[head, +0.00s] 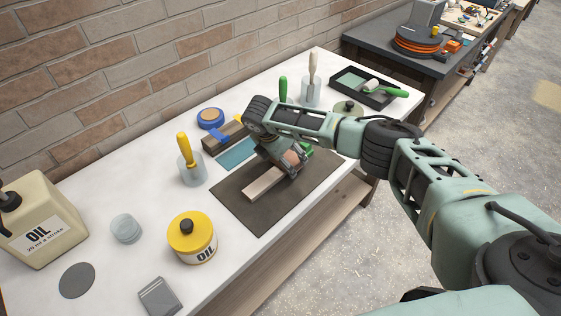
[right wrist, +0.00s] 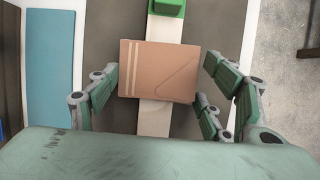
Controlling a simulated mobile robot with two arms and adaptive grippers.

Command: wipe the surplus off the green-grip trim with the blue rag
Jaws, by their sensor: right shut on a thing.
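The trim (head: 263,184) is a pale strip lying flat on a dark mat (head: 233,205); its green grip (head: 308,149) shows at the far end, also in the right wrist view (right wrist: 167,7). My right gripper (head: 289,163) is low over the trim and shut on a tan-brown folded pad with pale stripes (right wrist: 160,70). The pad lies across the trim; whether it presses on it I cannot tell. A flat teal-blue sheet (head: 236,154), perhaps the blue rag, lies left of the mat, also in the right wrist view (right wrist: 50,75). My left gripper is not in view.
A yellow oil tin (head: 192,240), an oil jug (head: 42,220) and a yellow-handled brush in a glass (head: 190,162) stand left of the mat. A wooden block (head: 224,135) and blue tape roll (head: 210,117) lie beyond the sheet. A black tray (head: 377,103) is at the far end.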

